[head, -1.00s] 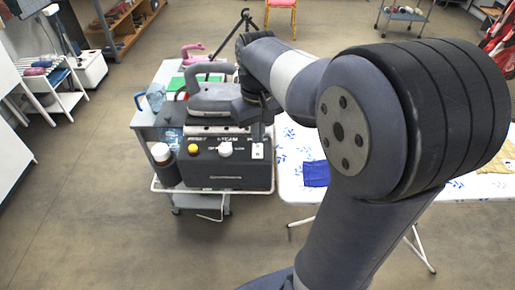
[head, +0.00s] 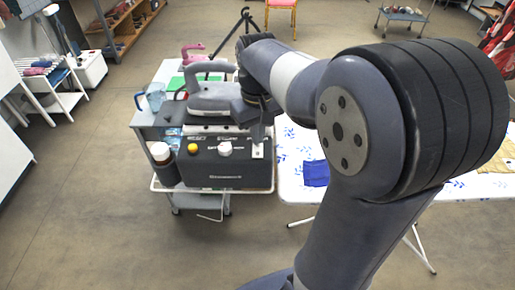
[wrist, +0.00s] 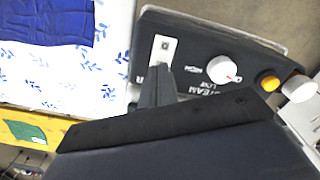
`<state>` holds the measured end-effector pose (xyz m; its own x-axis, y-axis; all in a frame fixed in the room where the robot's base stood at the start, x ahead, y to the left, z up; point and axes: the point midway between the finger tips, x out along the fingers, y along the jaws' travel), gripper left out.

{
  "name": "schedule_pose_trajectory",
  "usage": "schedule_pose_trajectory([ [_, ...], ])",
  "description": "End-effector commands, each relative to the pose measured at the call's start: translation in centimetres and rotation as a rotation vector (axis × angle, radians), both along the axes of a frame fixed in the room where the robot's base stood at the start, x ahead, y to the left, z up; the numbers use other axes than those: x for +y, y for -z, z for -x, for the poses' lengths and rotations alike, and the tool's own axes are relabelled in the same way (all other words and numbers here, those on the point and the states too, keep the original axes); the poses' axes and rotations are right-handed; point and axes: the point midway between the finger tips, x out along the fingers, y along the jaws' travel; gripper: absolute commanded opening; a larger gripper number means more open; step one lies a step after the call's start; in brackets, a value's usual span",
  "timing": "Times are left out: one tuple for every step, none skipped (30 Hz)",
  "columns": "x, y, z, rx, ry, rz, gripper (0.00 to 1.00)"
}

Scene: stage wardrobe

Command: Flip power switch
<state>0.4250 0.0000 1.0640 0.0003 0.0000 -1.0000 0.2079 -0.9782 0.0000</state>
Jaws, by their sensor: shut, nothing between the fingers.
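The power switch is on a small white plate (head: 258,152) at the right end of the dark steam station's (head: 215,172) front panel. In the wrist view the plate (wrist: 164,44) shows upright, with a small dark mark in its middle. My gripper (head: 258,133) is shut and empty. In the wrist view its fingertips (wrist: 160,68) are at the lettered end of the plate and overlap it. I cannot tell whether they touch it. The switch's on or off position is too small to tell.
A white knob (wrist: 222,71) and a yellow button (wrist: 269,82) sit along the same panel. A grey iron (head: 212,95) rests on top of the station. A white-capped bottle (head: 161,160) stands at its left. A patterned ironing board (head: 290,150) lies to the right.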

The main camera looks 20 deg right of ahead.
Motion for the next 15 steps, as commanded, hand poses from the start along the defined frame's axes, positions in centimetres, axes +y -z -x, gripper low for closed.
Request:
schedule_pose_trajectory([
  [0.00,0.15,0.01,0.000,0.000,0.000,0.00],
  [0.00,0.19,0.01,0.000,0.000,0.000,0.00],
  [0.00,0.26,0.01,0.000,0.000,0.000,0.00],
  [0.00,0.30,0.01,0.000,0.000,0.000,0.00],
  [0.00,0.35,0.01,0.000,0.000,0.000,0.00],
  [0.00,0.41,0.01,0.000,0.000,0.000,0.00],
  [0.00,0.45,0.01,0.000,0.000,0.000,0.00],
  [0.00,0.50,0.01,0.001,0.000,0.000,0.00],
  [0.00,0.56,0.01,0.001,0.000,0.000,0.00],
  [0.00,0.60,0.01,0.001,0.000,0.000,0.00],
  [0.00,0.65,0.01,0.001,0.000,0.000,0.00],
  [0.00,0.71,0.01,0.001,0.000,0.000,0.00],
  [0.00,0.75,0.01,0.001,0.000,0.000,0.00],
  [0.00,0.80,0.01,0.001,0.000,0.000,0.00],
  [0.00,0.86,0.01,0.001,0.000,0.000,0.00],
])
